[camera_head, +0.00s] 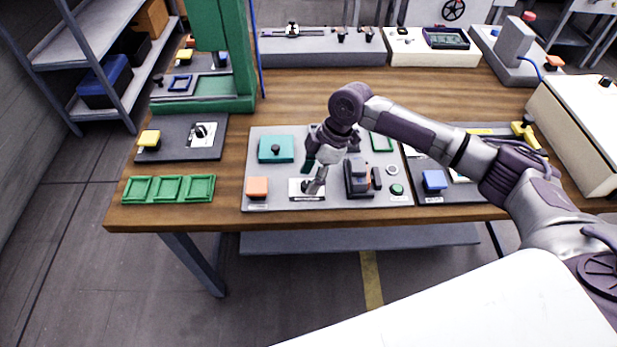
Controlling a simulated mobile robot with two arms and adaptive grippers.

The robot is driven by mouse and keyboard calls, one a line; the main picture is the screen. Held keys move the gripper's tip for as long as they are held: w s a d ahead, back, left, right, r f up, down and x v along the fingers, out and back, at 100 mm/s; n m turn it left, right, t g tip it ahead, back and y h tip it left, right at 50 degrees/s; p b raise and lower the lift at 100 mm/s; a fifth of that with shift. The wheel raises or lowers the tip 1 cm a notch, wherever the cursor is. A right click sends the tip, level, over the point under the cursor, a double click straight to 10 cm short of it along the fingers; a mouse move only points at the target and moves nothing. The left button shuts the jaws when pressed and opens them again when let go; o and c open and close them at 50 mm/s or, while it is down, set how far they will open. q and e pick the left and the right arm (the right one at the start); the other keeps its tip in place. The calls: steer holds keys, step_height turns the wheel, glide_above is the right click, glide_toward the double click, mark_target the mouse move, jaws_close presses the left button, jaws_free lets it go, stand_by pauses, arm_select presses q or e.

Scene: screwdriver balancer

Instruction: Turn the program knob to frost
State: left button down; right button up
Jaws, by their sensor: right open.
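A light grey panel (228,205) lies on the wooden table near its front edge. My right gripper (314,186) points down over this panel, at a small white plate (295,184) with a dark lettered strip along its front. The gripper is open. Its fingers cover most of what sits on the plate, and I cannot tell whether they touch it. No knob clearly marked as the program knob, and no frost mark, can be read at this size. My left gripper is out of view.
The panel also holds a teal block (276,149) with a black knob, an orange block (257,187), a black device (357,180) and a green button (397,189). Green trays (168,188) lie left. A green column (231,50) rises behind. Bare wood lies behind the panel.

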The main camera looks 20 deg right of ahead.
steer(key=shift+x, duration=0.85)
jaws_close()
steer(key=shift+r+m+p, duration=0.2)
steer(key=shift+m+p, duration=0.2)
steer(key=shift+p, duration=0.25)
steer(key=m+t+p, duration=0.1)
steer(key=m+p, duration=0.2)
steer(key=p, duration=0.1)
steer(key=m+t+p, duration=0.1)
steer(key=m+p, duration=0.1)
steer(key=p, duration=0.2)
steer(key=shift+s+r+m+t+h, duration=0.15)
steer(key=shift+m+t+h, duration=0.15)
steer(key=shift+m, duration=0.1)
steer(key=shift+f+m+t+h+p, duration=0.15)
steer(key=shift+m+t+p, duration=0.05)
steer(key=shift+m+p, duration=0.55)
steer(key=shift+f+m+t+h+p, duration=0.1)
steer(key=shift+m+t+h+p, duration=0.1)
steer(key=shift+m+p, duration=0.55)
jaws_free()
